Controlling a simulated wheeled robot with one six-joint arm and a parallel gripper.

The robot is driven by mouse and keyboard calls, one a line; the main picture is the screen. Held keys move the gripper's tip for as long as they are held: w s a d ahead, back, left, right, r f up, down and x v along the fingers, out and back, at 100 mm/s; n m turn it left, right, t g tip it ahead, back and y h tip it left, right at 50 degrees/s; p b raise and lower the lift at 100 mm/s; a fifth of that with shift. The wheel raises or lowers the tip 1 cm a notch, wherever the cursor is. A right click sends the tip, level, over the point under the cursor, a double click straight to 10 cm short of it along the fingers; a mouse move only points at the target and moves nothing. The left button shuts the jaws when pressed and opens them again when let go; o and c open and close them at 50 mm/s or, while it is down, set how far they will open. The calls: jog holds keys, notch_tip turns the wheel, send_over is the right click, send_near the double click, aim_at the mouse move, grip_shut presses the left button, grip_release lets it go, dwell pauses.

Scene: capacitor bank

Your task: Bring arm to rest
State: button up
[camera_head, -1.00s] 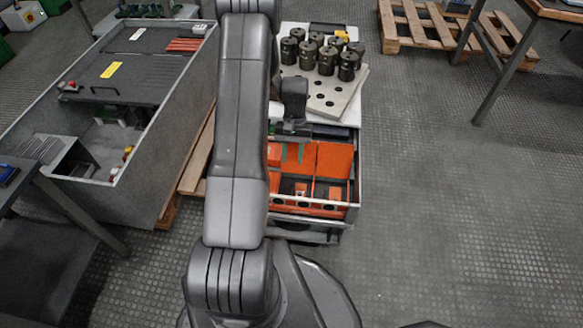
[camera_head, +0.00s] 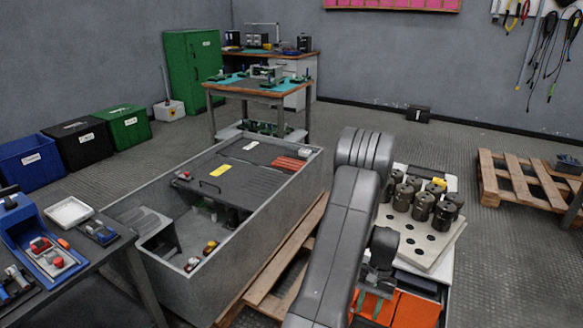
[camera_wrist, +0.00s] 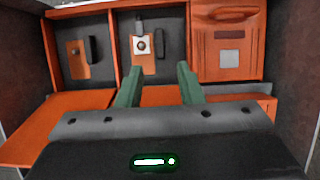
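My gripper shows in the wrist view (camera_wrist: 158,87) as two green fingers held apart, with nothing between them. It points toward an orange-divided drawer (camera_wrist: 108,42) with dark compartments. In the head view my gripper (camera_head: 371,303) hangs low at the bottom, in front of the orange drawer parts (camera_head: 416,311). My grey arm rises in front of the cart and bends down to the gripper, hiding part of the cart.
A white cart top holds a pale holed block (camera_head: 424,243) with several dark cylinders (camera_head: 424,206). Left of my arm stands a grey open cabinet (camera_head: 257,214) on a wooden pallet (camera_head: 273,278). A workbench (camera_head: 95,262) is at left.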

jog(key=b+x, duration=0.2)
jog(key=x, duration=0.7)
jog(key=shift+r, duration=0.1)
